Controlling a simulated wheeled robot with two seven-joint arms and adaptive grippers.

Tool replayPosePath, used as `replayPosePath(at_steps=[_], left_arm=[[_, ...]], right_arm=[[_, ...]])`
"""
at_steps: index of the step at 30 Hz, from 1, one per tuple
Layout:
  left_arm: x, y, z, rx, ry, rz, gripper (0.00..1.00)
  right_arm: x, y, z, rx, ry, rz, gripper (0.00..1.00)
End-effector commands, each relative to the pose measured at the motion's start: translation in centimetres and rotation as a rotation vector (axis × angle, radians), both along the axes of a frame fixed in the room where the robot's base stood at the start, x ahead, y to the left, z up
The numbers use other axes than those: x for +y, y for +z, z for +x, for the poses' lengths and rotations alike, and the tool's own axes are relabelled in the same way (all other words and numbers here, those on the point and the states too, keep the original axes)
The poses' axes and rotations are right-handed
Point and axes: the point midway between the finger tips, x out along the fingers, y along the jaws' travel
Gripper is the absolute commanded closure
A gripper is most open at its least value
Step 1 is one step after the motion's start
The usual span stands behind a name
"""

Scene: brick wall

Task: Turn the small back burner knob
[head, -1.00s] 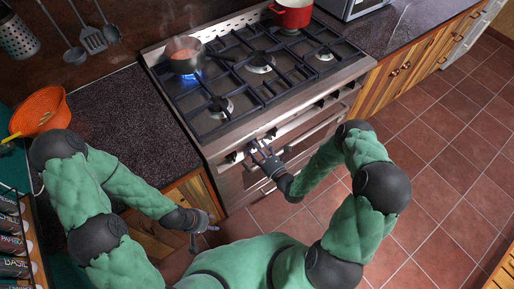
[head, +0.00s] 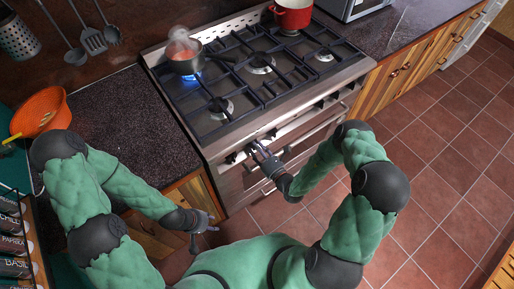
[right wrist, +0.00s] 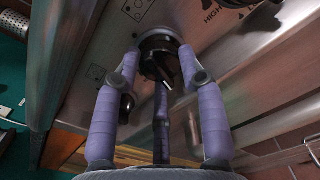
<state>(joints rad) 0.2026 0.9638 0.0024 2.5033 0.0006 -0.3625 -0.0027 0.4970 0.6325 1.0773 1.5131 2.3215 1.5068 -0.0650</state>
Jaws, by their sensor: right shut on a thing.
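The stove (head: 235,140) has a row of black knobs along its front panel. My right gripper (head: 257,150) is at the left part of this panel in the head view. In the right wrist view, my right gripper (right wrist: 160,70) has its three purple fingers closed around a black knob (right wrist: 158,50). The knob's pointer shows between the fingertips. A second black knob (right wrist: 126,106) is partly hidden behind the left finger. My left gripper (head: 203,235) hangs low before the counter, its fingers apart and empty.
A steaming saucepan (head: 183,64) stands over a blue flame on the back left burner. A red pot (head: 292,17) stands at the back right. An orange bowl (head: 42,110) is on the left counter. Oven handles project below the knobs.

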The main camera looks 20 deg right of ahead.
Motion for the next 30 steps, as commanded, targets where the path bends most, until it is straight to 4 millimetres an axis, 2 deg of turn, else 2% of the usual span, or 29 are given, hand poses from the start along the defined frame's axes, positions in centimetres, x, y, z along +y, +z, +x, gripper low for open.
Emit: replayPosePath(at_steps=[8,30], left_arm=[[0.0,1.3,0.0,0.000,0.000,0.000,0.60],[0.0,4.2,0.0,0.000,0.000,0.000,0.60]], right_arm=[[-0.2,0.4,0.2,0.061,-0.002,0.185,0.92],[-0.4,0.3,0.3,0.296,-0.003,0.844,0.92]])
